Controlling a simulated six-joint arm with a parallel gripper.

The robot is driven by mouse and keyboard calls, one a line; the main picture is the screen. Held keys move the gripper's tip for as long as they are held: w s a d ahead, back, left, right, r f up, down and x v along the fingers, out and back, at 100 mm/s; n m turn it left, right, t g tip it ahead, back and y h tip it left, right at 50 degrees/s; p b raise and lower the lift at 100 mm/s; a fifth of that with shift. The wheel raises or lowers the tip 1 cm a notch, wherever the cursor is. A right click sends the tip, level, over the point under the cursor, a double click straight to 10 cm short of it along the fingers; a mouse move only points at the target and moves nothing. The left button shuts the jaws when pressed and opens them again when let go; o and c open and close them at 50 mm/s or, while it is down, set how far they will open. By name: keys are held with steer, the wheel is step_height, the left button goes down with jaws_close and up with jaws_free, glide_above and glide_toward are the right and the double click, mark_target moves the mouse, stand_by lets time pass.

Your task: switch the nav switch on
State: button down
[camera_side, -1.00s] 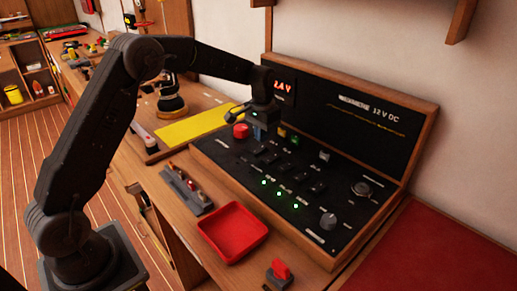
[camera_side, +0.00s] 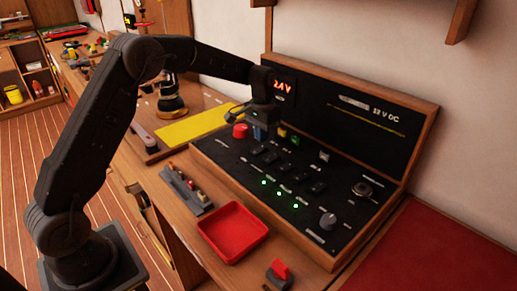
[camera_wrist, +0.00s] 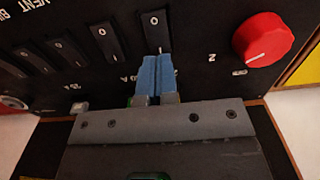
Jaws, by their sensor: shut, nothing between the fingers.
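The black switch panel (camera_side: 233,167) lies on the bench with rows of black rocker switches (camera_side: 287,173). Their labels are too small to read, so I cannot tell which is the nav switch. My gripper (camera_side: 260,133) is over the panel's far left part, its blue fingers together and empty. In the wrist view, my gripper (camera_wrist: 155,60) points at a black rocker switch (camera_wrist: 155,30) marked "O" and "I"; its fingertips overlap the switch's near end. I cannot tell whether they touch it. Several more rocker switches (camera_wrist: 105,42) stand to the left.
A red knob (camera_wrist: 263,40) is right of the fingers, also in the side view (camera_side: 240,131). Three green lights (camera_side: 279,193) glow on the panel. An upright back panel (camera_side: 350,120) with a red display (camera_side: 283,87) rises behind. A red tray (camera_side: 233,232) stands in front.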

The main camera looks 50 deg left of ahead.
mark_target(262, 147)
steer(key=shift+f, duration=1.4)
stand_by(1.1)
steer(key=shift+r, duration=3.55)
steer(key=shift+r, duration=0.1)
steer(key=s+d+r+t, duration=0.2)
steer(key=s+d+r, duration=0.1)
steer(key=s+r, duration=0.4)
steer(key=s+d+r+t, duration=0.1)
steer(key=s+d+r, duration=0.3)
steer(key=s, duration=0.5)
steer(key=s+d+f+t, duration=0.2)
steer(key=s, duration=1.4)
steer(key=shift+s+t, duration=0.15)
steer(key=shift+t, duration=0.15)
